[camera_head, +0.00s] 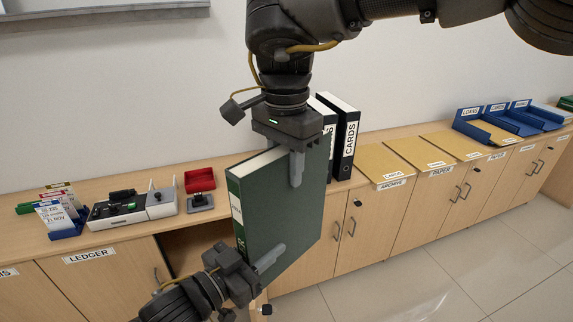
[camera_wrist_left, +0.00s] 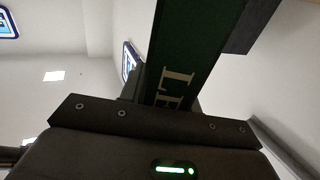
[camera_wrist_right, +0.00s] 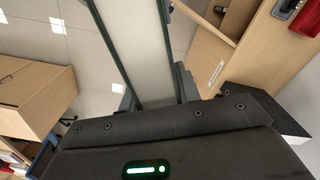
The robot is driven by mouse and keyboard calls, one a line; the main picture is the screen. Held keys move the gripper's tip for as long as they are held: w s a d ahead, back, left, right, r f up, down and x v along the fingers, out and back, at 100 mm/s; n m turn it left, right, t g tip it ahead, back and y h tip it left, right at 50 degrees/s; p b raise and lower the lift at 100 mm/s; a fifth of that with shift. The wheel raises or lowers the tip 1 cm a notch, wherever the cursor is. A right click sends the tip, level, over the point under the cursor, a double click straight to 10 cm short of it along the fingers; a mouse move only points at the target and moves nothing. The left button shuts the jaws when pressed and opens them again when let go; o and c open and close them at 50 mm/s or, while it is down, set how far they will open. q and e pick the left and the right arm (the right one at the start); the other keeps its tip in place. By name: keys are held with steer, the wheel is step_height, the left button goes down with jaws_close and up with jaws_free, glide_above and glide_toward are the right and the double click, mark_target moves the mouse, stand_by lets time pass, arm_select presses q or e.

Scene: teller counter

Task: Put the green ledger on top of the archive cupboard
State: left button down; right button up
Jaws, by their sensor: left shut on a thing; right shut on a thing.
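The green ledger (camera_head: 283,207) is a thick green binder, held upright in the air in front of the counter in the head view. My right gripper (camera_head: 297,165) is shut on its upper edge from above. My left gripper (camera_head: 268,262) is shut on its lower part from below left. In the left wrist view the ledger (camera_wrist_left: 192,50) shows its green cover with the letters "LE". In the right wrist view the ledger (camera_wrist_right: 138,45) shows its pale page edge between green covers. The row of cupboards carries an ARCHIVE label (camera_head: 391,184) below a top with tan folders.
Black CARDS binders (camera_head: 344,140) stand on the counter just behind the ledger. Tan folders (camera_head: 385,163) lie to the right, then blue trays (camera_head: 487,127). A red box (camera_head: 200,181), a grey device (camera_head: 133,208) and a card rack (camera_head: 62,217) stand at left. Tiled floor (camera_head: 430,285) lies in front.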

arm_select(q)
steer(key=c, duration=0.9)
jaws_free()
steer(key=s+a+f+n+t+y, duration=0.1)
steer(key=s+a+f+n+y, duration=0.15)
steer(key=f, duration=1.25)
steer(key=s+a+f+n+y, duration=0.1)
steer(key=s+f+n+y, duration=0.15)
steer(key=f, duration=1.25)
steer(key=s+a+f+g+y, duration=0.2)
steer(key=a+f, duration=0.3)
steer(key=f, duration=0.6)
steer(key=s+a+f+g+y, duration=0.1)
steer(key=a+f+g+y, duration=0.15)
steer(key=a+f, duration=0.6)
steer(key=s+a+f+g+y, duration=0.1)
steer(key=s+a+f+g, duration=0.15)
steer(key=s+f, duration=0.5)
steer(key=s+a+f+g+y, duration=0.1)
steer(key=s+a+f+g, duration=0.15)
steer(key=s+f, duration=0.5)
steer(key=s+f+g, duration=0.1)
steer(key=s, duration=0.4)
steer(key=s+f+g, duration=0.2)
steer(key=s, duration=0.3)
steer(key=s+f+g, duration=0.1)
steer(key=s+f, duration=0.1)
steer(key=s, duration=0.3)
steer(key=shift+d+f, duration=0.15)
steer(key=shift+f, duration=0.1)
